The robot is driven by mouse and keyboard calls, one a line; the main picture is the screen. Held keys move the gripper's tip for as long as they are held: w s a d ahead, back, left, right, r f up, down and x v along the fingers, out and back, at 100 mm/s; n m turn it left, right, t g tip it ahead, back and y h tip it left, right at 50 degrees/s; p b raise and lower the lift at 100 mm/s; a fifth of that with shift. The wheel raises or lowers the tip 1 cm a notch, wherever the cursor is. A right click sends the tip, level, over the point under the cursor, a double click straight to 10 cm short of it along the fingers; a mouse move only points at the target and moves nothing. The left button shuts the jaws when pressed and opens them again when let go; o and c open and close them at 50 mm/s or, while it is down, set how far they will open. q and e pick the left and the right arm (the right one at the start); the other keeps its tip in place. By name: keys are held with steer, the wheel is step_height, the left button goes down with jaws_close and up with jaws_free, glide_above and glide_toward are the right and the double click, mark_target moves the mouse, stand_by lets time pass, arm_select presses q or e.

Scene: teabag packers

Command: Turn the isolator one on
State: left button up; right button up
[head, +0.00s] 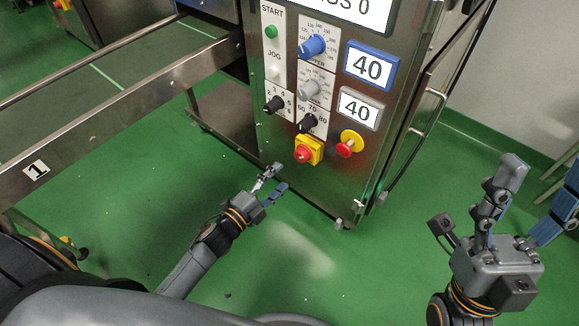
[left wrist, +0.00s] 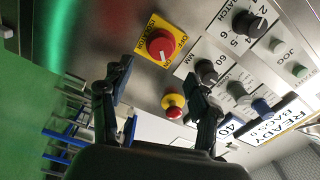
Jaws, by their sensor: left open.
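The isolator, a red rotary knob on a yellow plate (head: 308,150), is low on the front of the steel control cabinet. It also shows in the left wrist view (left wrist: 160,46), where the plate reads OFF beside the knob and a white pointer mark is visible. I cannot tell the knob's setting for certain. My left gripper (head: 273,182) is open and empty, below and left of the isolator and apart from it. Its two fingers frame the lower panel in the left wrist view (left wrist: 158,105). My right gripper (head: 508,205) is at the far right, away from the cabinet.
A red emergency button on a yellow base (head: 349,143) is right of the isolator. Black knobs (head: 308,122) and a blue knob (head: 312,46) sit above. A conveyor frame labelled 1 (head: 110,105) runs at left. Green floor (head: 290,260) is clear before the cabinet.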

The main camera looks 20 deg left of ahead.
arm_select(q)
steer(key=shift+v, duration=1.65)
steer(key=shift+r, duration=0.1)
